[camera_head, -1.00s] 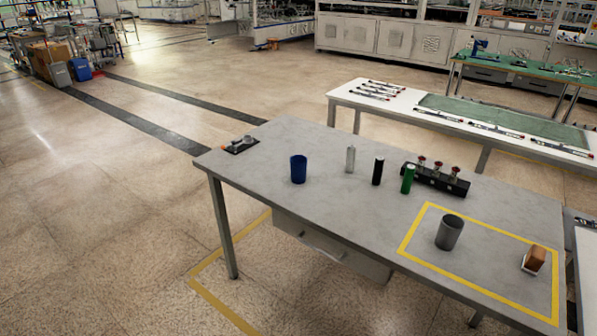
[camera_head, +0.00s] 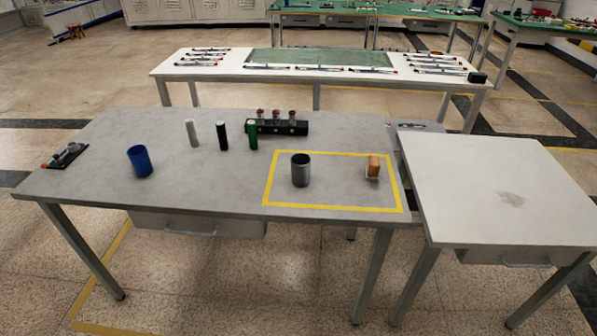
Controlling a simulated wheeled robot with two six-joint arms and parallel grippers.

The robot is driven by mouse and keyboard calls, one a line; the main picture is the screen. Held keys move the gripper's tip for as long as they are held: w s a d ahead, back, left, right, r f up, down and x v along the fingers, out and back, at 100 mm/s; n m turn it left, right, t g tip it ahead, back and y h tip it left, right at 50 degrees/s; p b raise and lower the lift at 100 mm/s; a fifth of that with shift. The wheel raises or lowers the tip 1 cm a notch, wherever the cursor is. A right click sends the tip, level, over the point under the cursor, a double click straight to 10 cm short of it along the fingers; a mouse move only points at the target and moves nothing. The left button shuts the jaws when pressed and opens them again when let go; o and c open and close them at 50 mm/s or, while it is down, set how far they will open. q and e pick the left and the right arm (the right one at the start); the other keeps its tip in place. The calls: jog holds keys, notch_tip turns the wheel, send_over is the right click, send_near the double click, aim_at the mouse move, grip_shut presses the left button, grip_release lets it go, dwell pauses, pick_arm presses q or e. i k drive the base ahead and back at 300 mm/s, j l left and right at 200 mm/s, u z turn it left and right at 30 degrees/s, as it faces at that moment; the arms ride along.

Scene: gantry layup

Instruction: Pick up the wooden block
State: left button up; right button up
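The wooden block (camera_head: 373,166) is small and brown. It sits on a small white piece at the right side of the yellow taped rectangle (camera_head: 336,209) on the grey table (camera_head: 90,180). A grey metal cup (camera_head: 301,170) stands to its left inside the same rectangle, apart from it. Neither of my grippers shows in the head view.
A blue cup (camera_head: 139,161), white, black and green cylinders (camera_head: 252,135), and a black holder (camera_head: 290,128) with red-topped pieces stand on the table. A dark tool (camera_head: 65,155) lies at its left end. A bare white table (camera_head: 500,190) adjoins on the right.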

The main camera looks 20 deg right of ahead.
aim_at(373, 167)
jog(key=z, duration=1.45)
